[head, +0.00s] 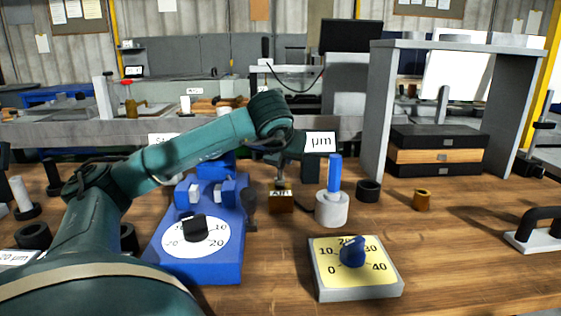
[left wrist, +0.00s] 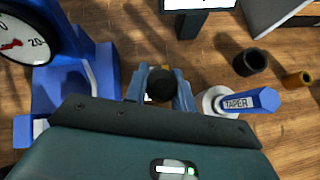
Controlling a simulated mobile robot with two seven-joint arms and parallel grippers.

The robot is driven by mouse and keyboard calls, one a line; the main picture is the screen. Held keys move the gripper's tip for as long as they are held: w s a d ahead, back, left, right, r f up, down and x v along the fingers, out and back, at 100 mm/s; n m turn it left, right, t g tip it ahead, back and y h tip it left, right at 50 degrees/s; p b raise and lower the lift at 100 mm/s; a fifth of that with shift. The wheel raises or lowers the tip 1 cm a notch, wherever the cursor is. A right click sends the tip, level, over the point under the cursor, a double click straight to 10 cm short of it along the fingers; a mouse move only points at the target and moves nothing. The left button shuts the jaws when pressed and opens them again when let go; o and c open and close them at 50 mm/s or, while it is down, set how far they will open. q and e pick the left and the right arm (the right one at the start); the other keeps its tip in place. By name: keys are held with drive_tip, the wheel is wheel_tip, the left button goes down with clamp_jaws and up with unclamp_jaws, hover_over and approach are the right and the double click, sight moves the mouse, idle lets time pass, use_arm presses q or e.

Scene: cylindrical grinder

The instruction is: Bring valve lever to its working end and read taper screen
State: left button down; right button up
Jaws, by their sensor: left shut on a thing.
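The brass valve block (head: 281,203) with an "AIR" label stands on the bench. My left gripper (head: 280,178) is above it, partly hidden behind my arm and wrist. In the left wrist view, its fingers (left wrist: 160,92) are shut around the round black end of the valve lever (left wrist: 160,84). The lever's angle is hard to tell. A small screen (head: 320,142) reading "µm" stands behind; its left part is covered by my wrist, and no number shows. A blue plug labelled TAPER (left wrist: 250,102) stands upright in a white base (head: 332,210), right of the valve. My right gripper is out of view.
A blue gauge stand (head: 198,265) with a white dial is left of the valve. A yellow dial box (head: 355,284) with a blue knob is in front. A black ring (head: 368,191) and a brass ring (head: 422,200) lie right.

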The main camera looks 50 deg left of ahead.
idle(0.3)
use_arm(q)
drive_tip(key=c, duration=1.2)
unclamp_jaws()
drive_tip(key=shift+o, duration=0.2)
drive_tip(key=p+v, duration=0.2)
drive_tip(key=v, duration=1.1)
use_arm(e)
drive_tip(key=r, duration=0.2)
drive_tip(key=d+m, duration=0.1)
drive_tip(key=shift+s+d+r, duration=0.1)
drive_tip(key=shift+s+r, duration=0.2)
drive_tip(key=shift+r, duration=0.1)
use_arm(q)
drive_tip(key=shift+s, duration=0.15)
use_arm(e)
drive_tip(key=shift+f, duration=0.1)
